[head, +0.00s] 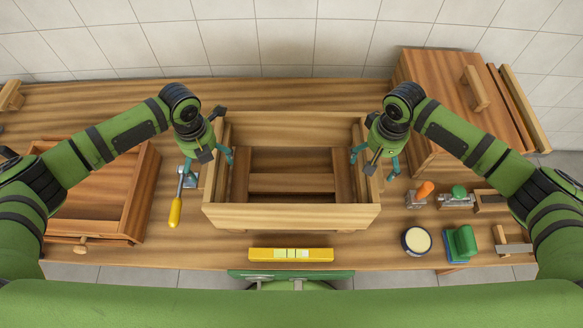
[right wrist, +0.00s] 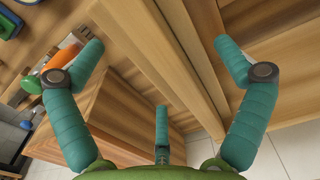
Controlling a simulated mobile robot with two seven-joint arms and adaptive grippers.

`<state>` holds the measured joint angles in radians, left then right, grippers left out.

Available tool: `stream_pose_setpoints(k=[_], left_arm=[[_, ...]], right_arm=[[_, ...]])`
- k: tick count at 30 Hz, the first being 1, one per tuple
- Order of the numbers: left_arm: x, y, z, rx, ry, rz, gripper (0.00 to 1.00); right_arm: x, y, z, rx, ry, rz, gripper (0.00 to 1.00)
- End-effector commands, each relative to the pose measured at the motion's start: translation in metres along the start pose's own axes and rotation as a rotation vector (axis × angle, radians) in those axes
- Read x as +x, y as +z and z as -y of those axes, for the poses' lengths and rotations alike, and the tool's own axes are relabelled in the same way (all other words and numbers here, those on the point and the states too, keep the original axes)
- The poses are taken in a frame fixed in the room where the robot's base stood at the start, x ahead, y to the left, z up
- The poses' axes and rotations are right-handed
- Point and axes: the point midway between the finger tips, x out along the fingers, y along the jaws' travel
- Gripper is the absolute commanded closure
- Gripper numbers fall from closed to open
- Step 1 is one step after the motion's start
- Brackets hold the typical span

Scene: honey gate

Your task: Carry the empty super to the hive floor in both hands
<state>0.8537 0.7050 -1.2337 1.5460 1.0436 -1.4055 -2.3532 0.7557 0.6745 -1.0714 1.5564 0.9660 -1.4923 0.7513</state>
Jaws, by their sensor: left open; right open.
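The empty super (head: 290,217), an open wooden box, stands in the middle of the bench. Darker wooden slats show through its open inside. My left gripper (head: 222,158) is open at the super's left side wall. My right gripper (head: 374,160) is open at its right side wall. In the right wrist view the right gripper's fingers (right wrist: 158,48) are spread, with a wooden wall (right wrist: 188,60) running between and beyond them. I cannot tell whether any finger touches the wood. I cannot tell which piece is the hive floor.
A shallow wooden box (head: 133,195) with a knob lies at the left. A large wooden box with a handled lid (head: 435,85) stands at the back right. A yellow-handled tool (head: 175,211), a yellow level (head: 291,254), a round tin (head: 416,240) and a green-handled brush (head: 462,241) lie around the super.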

Motion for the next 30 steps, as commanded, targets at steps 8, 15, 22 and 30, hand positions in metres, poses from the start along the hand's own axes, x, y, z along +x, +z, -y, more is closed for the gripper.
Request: stream_pose_setpoints(k=[8,15,22,30], left_arm=[[0.017,0.0,0.0,0.001,0.0,0.0,0.0],[0.017,0.0,0.0,0.001,0.0,0.0,0.08],[0.017,0.0,0.0,0.001,0.0,0.0,0.74],[0.014,0.001,0.0,0.001,-0.002,0.004,0.74]], right_arm=[[0.017,0.0,0.0,0.0,0.001,0.001,0.0],[0.017,0.0,0.0,-0.001,0.0,0.0,0.08],[0.017,0.0,0.0,-0.001,0.0,0.0,0.74],[0.014,-0.001,0.0,0.0,-0.001,-0.003,0.74]])
